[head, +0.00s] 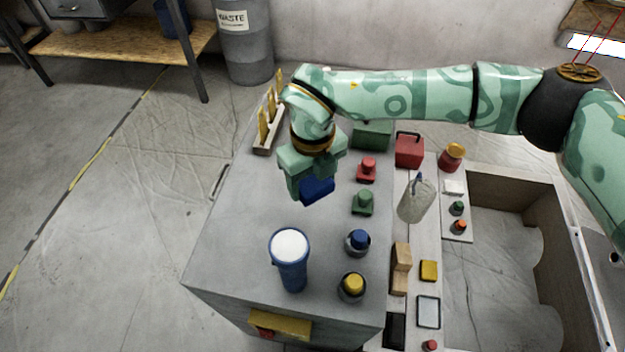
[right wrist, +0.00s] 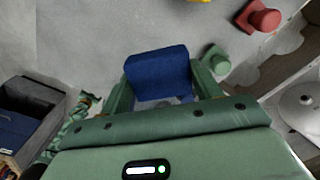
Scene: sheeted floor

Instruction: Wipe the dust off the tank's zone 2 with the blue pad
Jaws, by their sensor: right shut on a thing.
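The blue pad (head: 318,190) is between the fingers of my right gripper (head: 314,178), above the grey top of a large block (head: 235,235). The right wrist view shows the pad (right wrist: 158,72) between the two green fingers of the right gripper (right wrist: 160,92), which is shut on it. From the head view I cannot tell whether the pad touches the grey surface. I see no zone marks or number 2, and no dust can be made out. I cannot tell which thing is the tank. My left gripper is not in view.
A blue cylinder with a white top (head: 291,258) stands near the block's front. Blue (head: 358,242) and yellow (head: 352,287) knobs, a green piece (head: 362,203) and a red piece (head: 367,170) line the right side. A rack with yellow pieces (head: 268,135) stands at back left. The left middle is clear.

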